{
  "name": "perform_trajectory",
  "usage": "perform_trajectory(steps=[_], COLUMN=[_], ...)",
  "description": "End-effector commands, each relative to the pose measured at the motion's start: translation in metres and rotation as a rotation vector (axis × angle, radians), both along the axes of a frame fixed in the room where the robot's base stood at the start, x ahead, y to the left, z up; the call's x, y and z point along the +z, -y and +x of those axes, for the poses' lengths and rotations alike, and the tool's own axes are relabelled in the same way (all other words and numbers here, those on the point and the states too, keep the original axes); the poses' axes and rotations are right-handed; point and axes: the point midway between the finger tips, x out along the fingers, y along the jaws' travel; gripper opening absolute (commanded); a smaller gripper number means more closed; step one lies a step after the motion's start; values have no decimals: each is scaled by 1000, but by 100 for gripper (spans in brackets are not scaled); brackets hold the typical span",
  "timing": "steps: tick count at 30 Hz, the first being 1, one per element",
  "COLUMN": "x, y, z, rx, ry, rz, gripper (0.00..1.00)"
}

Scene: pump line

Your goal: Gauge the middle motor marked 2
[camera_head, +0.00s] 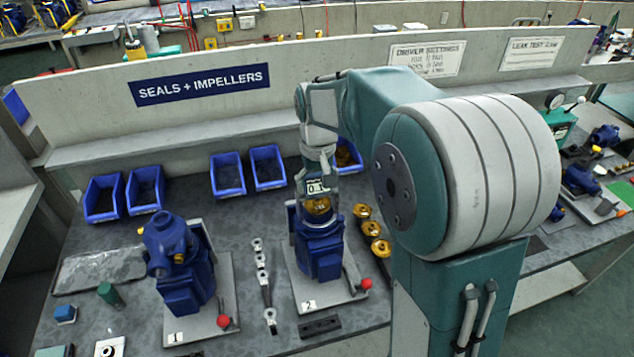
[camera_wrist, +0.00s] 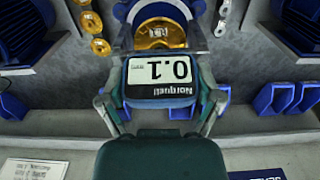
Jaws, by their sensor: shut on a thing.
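The middle motor marked 2 (camera_head: 320,255) is blue and stands upright on a grey plate, with a brass impeller (camera_head: 317,206) on top. The impeller also shows in the wrist view (camera_wrist: 160,33). My gripper (camera_head: 317,172) is above this motor and shut on a gauge (camera_head: 316,188). In the wrist view the gauge (camera_wrist: 160,92) sits between my two fingers, its display reading 0.1 upside down. The gauge's far end is at the impeller; I cannot tell if they touch. Motor 1 (camera_head: 182,265) stands to the left with a blue housing on top.
A red-knobbed lever (camera_head: 366,283) is at motor 2's right. Several brass impellers (camera_head: 371,229) lie right of it, and metal parts (camera_head: 262,270) lie left.

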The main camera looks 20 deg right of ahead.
Motion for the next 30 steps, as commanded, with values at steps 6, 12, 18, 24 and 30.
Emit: perform_trajectory(steps=[6, 12, 18, 24, 30], x=[0, 0, -1, -1, -1], y=[0, 0, 0, 0, 0], z=[0, 0, 0, 0, 0], rx=[0, 0, 0, 0, 0], ry=[1, 1, 0, -1, -1], rz=[0, 0, 0, 0, 0], gripper=[23, 93, 100, 100, 100])
